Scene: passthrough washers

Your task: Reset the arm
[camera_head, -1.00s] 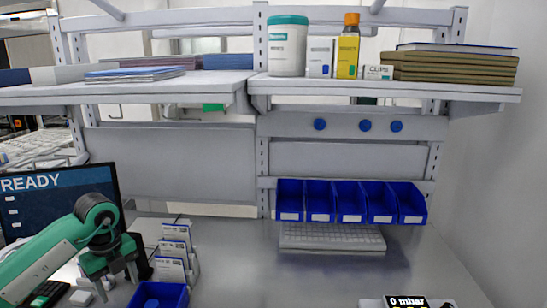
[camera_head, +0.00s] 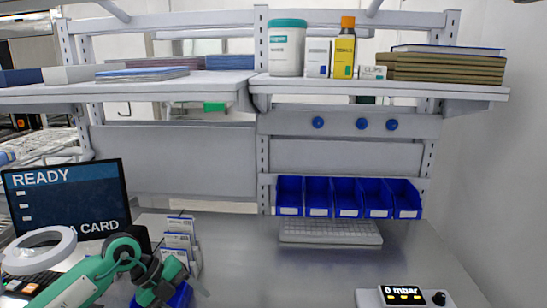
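My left arm, green and white, comes in at the lower left. Its gripper (camera_head: 180,284) is dark and green and sits low over the bench, in front of a blue bin (camera_head: 182,298) that it partly hides. The fingers are seen at a poor angle, so I cannot tell whether they are open or shut, and no held object shows. My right arm and gripper are not in view.
A monitor (camera_head: 68,190) reading READY and a white ring (camera_head: 40,250) are at the left. A rack of white cards (camera_head: 180,240) stands close behind my gripper. Blue bins (camera_head: 348,197), a keyboard (camera_head: 330,232) and a pressure display (camera_head: 403,296) lie rightward. The bench middle (camera_head: 270,270) is clear.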

